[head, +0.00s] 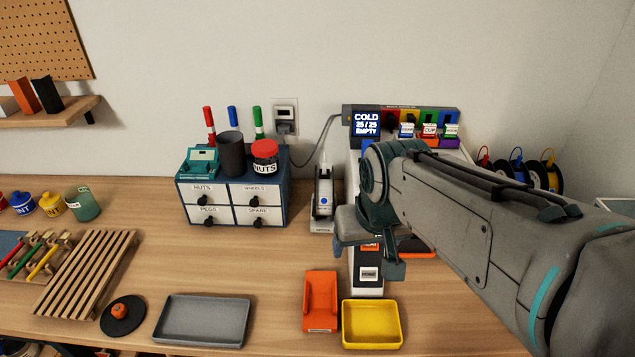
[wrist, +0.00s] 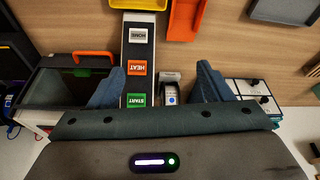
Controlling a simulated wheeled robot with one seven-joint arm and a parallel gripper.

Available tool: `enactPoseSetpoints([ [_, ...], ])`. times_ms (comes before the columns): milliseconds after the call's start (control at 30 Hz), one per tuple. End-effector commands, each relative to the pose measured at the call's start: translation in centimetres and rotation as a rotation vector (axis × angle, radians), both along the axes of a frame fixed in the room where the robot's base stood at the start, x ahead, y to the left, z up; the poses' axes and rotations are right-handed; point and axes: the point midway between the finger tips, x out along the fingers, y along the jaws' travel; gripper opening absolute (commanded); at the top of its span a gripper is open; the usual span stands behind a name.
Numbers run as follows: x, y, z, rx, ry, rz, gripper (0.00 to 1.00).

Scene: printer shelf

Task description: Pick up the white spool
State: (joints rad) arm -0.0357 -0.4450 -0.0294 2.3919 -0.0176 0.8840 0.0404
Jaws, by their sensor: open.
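I cannot make out a white spool in either view. Spools with red, blue and yellow rings (head: 517,166) stand at the back right in the head view, partly behind my arm. My gripper (head: 372,250) hangs over the printer's front in the head view. In the wrist view my gripper (wrist: 160,86) has its two fingers wide apart with nothing held between them. Below them lies the printer's button strip (wrist: 137,50), marked HOME, HEAT and START. My arm hides much of the printer and the right side of the bench.
A yellow tray (head: 371,325) and an orange holder (head: 320,300) lie at the bench front. A grey tray (head: 202,320) lies further left. A drawer cabinet (head: 233,205) and a small white device (head: 323,200) stand behind. Bare bench separates the cabinet from the grey tray.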

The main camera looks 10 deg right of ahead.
Motion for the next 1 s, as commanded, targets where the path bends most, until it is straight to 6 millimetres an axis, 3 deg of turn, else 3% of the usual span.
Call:
enactPoseSetpoints([
  [33,2.3,0.1,0.2,0.001,-0.011,-0.008,0.73],
  [300,14.8,0.4,1.7,-0.001,-0.094,-0.094,0.73],
  [500,22.6,1.1,1.5,-0.015,-0.155,-0.142,0.73],
  [700,27.2,1.8,1.1,-0.030,-0.198,-0.168,0.73],
  [867,28.5,2.0,0.5,-0.032,-0.208,-0.175,0.73],
  [1000,29.6,1.7,-1.6,-0.034,-0.204,-0.175,0.73],
])
